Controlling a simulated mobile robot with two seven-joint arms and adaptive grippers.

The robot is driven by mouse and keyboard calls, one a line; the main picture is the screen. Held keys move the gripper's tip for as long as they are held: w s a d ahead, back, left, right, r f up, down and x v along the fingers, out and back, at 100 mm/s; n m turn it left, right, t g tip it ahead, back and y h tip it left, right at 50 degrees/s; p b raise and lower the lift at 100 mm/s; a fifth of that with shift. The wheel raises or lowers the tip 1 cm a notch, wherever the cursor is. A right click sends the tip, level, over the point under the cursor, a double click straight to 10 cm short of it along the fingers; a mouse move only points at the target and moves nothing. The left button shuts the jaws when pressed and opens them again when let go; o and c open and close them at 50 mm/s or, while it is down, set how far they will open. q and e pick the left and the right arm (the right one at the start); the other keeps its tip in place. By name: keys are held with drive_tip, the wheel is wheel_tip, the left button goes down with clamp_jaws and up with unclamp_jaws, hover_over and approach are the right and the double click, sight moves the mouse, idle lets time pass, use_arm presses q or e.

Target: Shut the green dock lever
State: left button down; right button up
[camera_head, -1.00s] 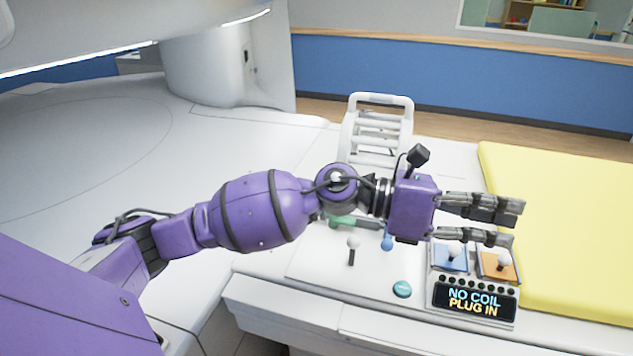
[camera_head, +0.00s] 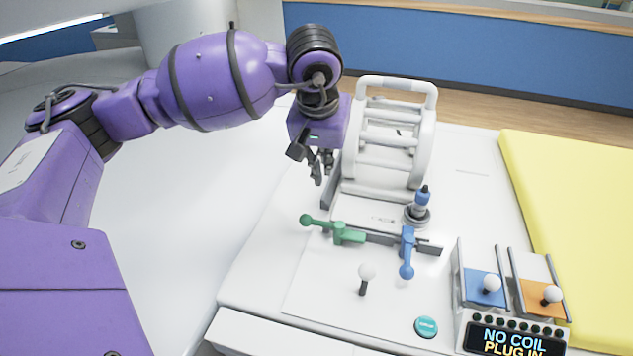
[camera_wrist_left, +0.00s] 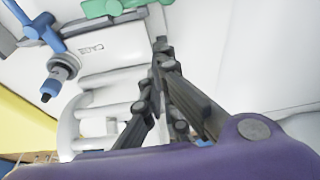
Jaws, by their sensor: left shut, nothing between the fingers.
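The green dock lever (camera_head: 335,230) is on the white bed panel, in the head view. Its arm points left from its pivot block and ends in a round green knob. A green part of it also shows at the top edge of the left wrist view (camera_wrist_left: 112,8). My left gripper (camera_head: 318,178) points down, behind and above the lever's knob, apart from it. In the left wrist view its fingers (camera_wrist_left: 160,50) are closed together with nothing between them. My right gripper is not in view.
A blue lever (camera_head: 407,253) stands right of the green one, with a blue-topped plug (camera_head: 420,203) behind it. A white cage-like coil (camera_head: 390,140) stands beside my gripper. A white-knobbed stick (camera_head: 365,278), a teal button (camera_head: 426,327) and a "NO COIL PLUG IN" display (camera_head: 515,342) are in front.

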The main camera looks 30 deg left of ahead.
use_arm(q)
drive_tip(key=x, duration=0.9)
drive_tip(key=shift+d+f+p, duration=0.15)
drive_tip(key=shift+f+p, duration=0.15)
drive_tip(key=shift+f, duration=0.05)
drive_tip(key=s, duration=0.1)
drive_tip(key=s+p, duration=0.1)
drive_tip(key=s, duration=0.1)
drive_tip(key=shift+d+r+p, duration=0.3)
drive_tip(key=shift+d+r, duration=0.05)
drive_tip(key=shift+r, duration=0.05)
drive_tip(key=shift+s, duration=0.2)
drive_tip(key=shift+s+d+f, duration=0.1)
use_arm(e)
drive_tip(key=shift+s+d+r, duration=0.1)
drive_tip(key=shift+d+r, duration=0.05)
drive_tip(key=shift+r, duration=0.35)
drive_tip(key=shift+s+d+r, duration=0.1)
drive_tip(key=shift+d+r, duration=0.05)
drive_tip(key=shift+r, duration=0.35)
